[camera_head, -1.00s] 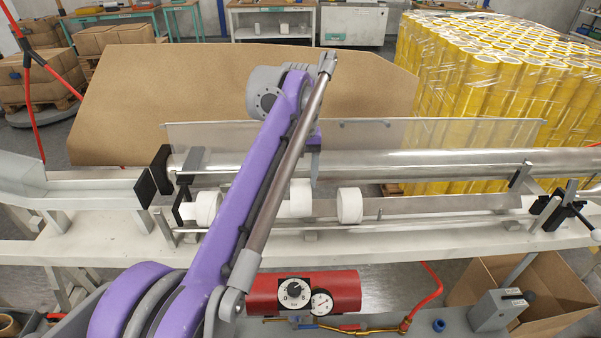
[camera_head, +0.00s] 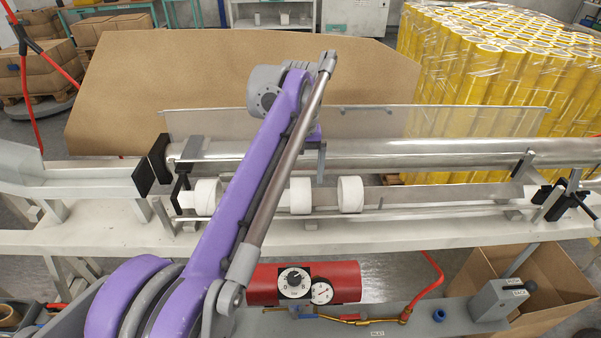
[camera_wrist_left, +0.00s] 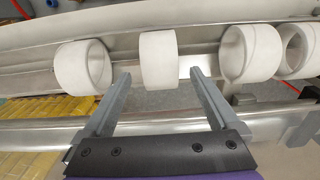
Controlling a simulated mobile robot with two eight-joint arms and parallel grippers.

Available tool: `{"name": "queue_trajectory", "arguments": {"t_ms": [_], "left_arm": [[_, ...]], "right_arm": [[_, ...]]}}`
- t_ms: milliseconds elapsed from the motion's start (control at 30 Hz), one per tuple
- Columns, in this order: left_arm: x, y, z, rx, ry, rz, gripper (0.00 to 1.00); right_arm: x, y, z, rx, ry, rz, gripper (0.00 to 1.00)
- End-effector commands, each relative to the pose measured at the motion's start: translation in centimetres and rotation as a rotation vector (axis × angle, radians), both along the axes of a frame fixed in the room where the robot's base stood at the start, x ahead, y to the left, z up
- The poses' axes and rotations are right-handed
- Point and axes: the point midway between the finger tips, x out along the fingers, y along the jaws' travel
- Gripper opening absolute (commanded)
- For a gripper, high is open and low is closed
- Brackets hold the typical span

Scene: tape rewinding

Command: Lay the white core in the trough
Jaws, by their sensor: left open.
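Several short white cores lie in a metal trough (camera_head: 415,194) that runs in front of the steel shaft. The middle white core (camera_head: 300,195) sits level with the core to its right (camera_head: 349,194). My left gripper (camera_wrist_left: 160,74) is open. In the left wrist view its two fingers stand on either side of that middle core (camera_wrist_left: 158,60), with a gap on each side. In the head view one finger (camera_head: 321,160) shows above and right of it; my arm hides the other finger. My right gripper is not in view.
Another white core (camera_head: 208,192) lies left of my arm by a black clamp (camera_head: 180,195). The steel shaft (camera_head: 400,153) and a clear guard (camera_head: 370,122) stand behind the trough. A red tank with gauges (camera_head: 340,275) is in front. The trough's right part is empty.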

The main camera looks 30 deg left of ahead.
Motion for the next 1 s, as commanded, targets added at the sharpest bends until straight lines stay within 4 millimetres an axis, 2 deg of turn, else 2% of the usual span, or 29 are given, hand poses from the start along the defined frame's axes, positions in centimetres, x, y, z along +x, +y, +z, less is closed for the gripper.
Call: {"name": "queue_trajectory", "arguments": {"t_ms": [133,233,500,700,833,1000], "left_arm": [[0.0,0.0,0.3,0.000,0.000,0.000,0.94],[0.0,0.0,1.3,0.000,0.000,0.000,0.94],[0.0,0.0,6.8,0.000,0.000,0.000,0.94],[0.1,0.0,9.9,0.000,0.000,0.000,0.94],[0.0,0.0,10.7,0.000,0.000,0.000,0.94],[0.0,0.0,10.9,0.000,0.000,0.000,0.94]], "right_arm": [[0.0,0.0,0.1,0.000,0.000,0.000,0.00],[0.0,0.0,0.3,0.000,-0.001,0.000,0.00],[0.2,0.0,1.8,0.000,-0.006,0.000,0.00],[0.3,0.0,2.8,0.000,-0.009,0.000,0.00],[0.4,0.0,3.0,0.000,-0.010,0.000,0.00],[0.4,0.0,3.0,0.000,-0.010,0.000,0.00]]}}
